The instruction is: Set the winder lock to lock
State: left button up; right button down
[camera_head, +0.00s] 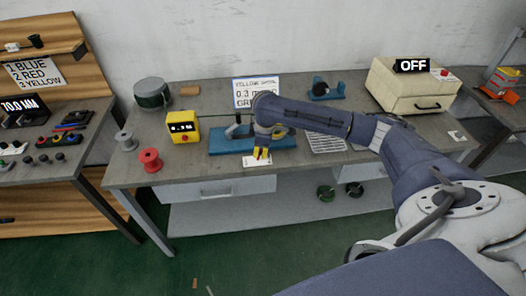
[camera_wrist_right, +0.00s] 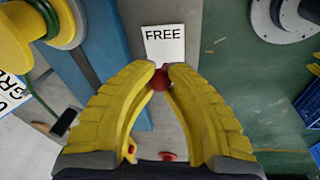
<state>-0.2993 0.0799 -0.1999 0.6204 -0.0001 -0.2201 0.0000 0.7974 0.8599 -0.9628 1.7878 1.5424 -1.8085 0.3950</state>
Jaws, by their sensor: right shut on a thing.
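My right gripper (camera_head: 262,154) is over the front edge of the middle bench, at the front of a blue-based device (camera_head: 225,145) that appears to be the winder. In the right wrist view its yellow fingers (camera_wrist_right: 160,76) are closed at the tips on a red knob (camera_wrist_right: 160,80), which is the winder lock as far as I can tell. A white card reading FREE (camera_wrist_right: 164,40) lies just beyond the fingertips. The same card shows below the gripper in the head view (camera_head: 250,161), its text unreadable there. My left gripper is not in view.
A yellow box with a display (camera_head: 182,127), a red spool (camera_head: 150,160) and a grey spool (camera_head: 126,140) stand left of the blue base. A sign (camera_head: 256,92) stands behind it. A beige machine reading OFF (camera_head: 405,88) is at the right. My right arm covers the bench's right front.

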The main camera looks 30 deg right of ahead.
jog(key=a+h, duration=0.1)
jog(key=h, duration=0.1)
jog(key=w+a+g+h, duration=0.1)
jog(key=h, duration=0.1)
jog(key=shift+w+r+g, duration=0.1)
jog(key=shift+r+g, duration=0.05)
jog(key=shift+g, duration=0.15)
jog(key=h, duration=0.1)
jog(key=a+h, duration=0.1)
jog(key=g, duration=0.1)
jog(key=shift+w+a+f+n+h, duration=0.15)
jog(key=shift+w+f+n+h, duration=0.15)
jog(key=shift+h, duration=0.1)
jog(key=shift+a+f+h, duration=0.1)
jog(key=shift+a+h, duration=0.05)
jog(key=shift+h, duration=0.15)
jog(key=shift+s+g, duration=0.1)
jog(key=shift+g, duration=0.2)
jog(key=c, duration=1.2)
grip_release()
jog(key=shift+f, duration=0.1)
jog(key=v, duration=1.2)
jog(key=shift+a, duration=0.15)
